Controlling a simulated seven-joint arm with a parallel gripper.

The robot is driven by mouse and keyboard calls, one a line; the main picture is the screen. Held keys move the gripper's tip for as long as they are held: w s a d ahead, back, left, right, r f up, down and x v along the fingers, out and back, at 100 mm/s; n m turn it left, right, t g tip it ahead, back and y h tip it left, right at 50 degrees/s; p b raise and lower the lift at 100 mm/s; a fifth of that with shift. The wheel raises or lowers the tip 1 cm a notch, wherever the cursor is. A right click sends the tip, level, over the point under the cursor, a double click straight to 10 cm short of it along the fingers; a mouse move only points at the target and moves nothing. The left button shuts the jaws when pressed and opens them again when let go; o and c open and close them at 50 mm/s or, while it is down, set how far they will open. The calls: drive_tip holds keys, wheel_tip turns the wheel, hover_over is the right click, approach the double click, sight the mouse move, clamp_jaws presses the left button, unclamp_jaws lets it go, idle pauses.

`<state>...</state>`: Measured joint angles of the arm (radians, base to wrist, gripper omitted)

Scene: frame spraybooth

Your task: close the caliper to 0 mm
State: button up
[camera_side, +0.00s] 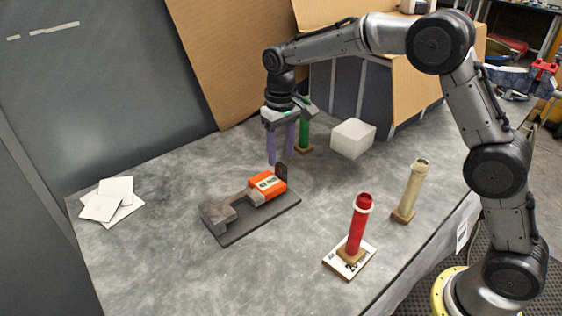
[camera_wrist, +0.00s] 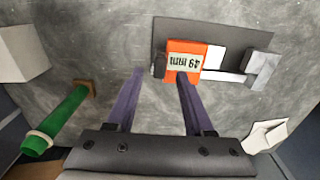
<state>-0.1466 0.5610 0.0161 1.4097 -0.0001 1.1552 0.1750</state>
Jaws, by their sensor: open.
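The caliper lies on a dark base plate (camera_side: 255,222). Its orange slider (camera_side: 267,187) carries a display that reads 49 mm, upside down in the wrist view (camera_wrist: 186,60). A grey fixed jaw (camera_side: 217,214) stands at the far end of a pale beam, with a gap between it and the slider. A dark upright tab (camera_side: 281,172) is at the slider's other end. My gripper (camera_side: 281,160) is open and empty, with purple fingers pointing down above the tab end. In the wrist view, the tab (camera_wrist: 160,66) appears between the fingertips (camera_wrist: 160,74), and one finger overlaps the slider.
A green cylinder (camera_side: 305,133) and a white block (camera_side: 352,139) stand behind my gripper. A red cylinder (camera_side: 358,222) and a cream cylinder (camera_side: 411,190) stand to the right. White sheets (camera_side: 112,199) lie at left. The table between sheets and caliper is clear.

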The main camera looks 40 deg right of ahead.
sight(281, 165)
drive_tip(key=shift+f, duration=1.8)
clamp_jaws()
drive_tip(key=shift+r, duration=0.1)
